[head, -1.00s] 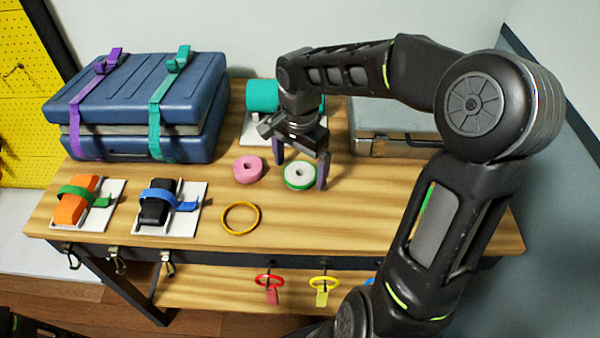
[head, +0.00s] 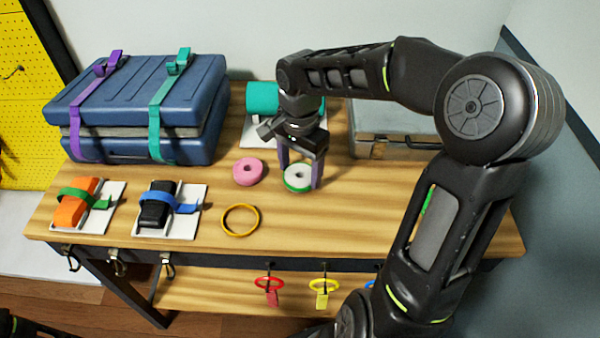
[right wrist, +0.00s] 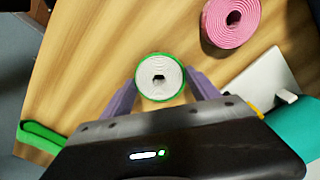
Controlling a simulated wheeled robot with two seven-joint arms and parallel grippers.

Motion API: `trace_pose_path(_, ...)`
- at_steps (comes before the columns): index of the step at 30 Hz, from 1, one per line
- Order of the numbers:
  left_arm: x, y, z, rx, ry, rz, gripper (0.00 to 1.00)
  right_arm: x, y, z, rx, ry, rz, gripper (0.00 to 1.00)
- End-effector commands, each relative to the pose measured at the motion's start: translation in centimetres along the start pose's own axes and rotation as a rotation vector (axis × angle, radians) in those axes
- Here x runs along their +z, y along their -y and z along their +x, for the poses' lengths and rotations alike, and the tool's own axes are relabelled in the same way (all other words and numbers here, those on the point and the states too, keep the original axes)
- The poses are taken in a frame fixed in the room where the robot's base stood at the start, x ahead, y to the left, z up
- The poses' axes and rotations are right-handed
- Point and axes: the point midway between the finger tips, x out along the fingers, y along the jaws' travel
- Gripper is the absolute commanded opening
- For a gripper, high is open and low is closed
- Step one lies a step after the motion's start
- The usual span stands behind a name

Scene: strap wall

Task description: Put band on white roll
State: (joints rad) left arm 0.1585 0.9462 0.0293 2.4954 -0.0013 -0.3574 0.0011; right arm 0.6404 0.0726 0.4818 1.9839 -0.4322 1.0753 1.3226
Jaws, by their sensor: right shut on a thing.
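The white roll (head: 299,175) stands on the wooden table with its round face up. It also shows in the right wrist view (right wrist: 159,76). A green band (head: 297,190) is around the roll; in the right wrist view the band (right wrist: 139,89) rings its edge. My right gripper (head: 299,180) reaches down from above, shut with one finger on each side of the banded roll. The fingers hide parts of the band's sides, and I cannot tell how far down the roll it sits. My left gripper is not in view.
A pink roll (head: 249,171) stands just left of my right gripper. A yellow ring (head: 240,220) lies nearer the front edge. Blue strapped cases (head: 135,100) fill the back left, a metal case (head: 398,145) the back right. A teal roll (head: 262,97) is behind the gripper.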

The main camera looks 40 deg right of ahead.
Motion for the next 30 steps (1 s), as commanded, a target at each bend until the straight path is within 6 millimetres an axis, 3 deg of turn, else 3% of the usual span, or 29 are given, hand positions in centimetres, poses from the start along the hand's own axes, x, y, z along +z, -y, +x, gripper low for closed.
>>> trace_pose_path(8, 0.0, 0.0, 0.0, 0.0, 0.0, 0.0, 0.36, 0.0, 0.1, -1.6, -0.002, -0.003, -0.001, 0.27)
trace_pose_path(21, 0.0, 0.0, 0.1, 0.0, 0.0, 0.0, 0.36, 0.0, 0.1, -9.1, -0.002, -0.003, 0.0, 0.27)
trace_pose_path(30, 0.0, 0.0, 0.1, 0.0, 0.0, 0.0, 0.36, 0.0, 0.0, -10.0, 0.001, -0.001, 0.0, 0.27)
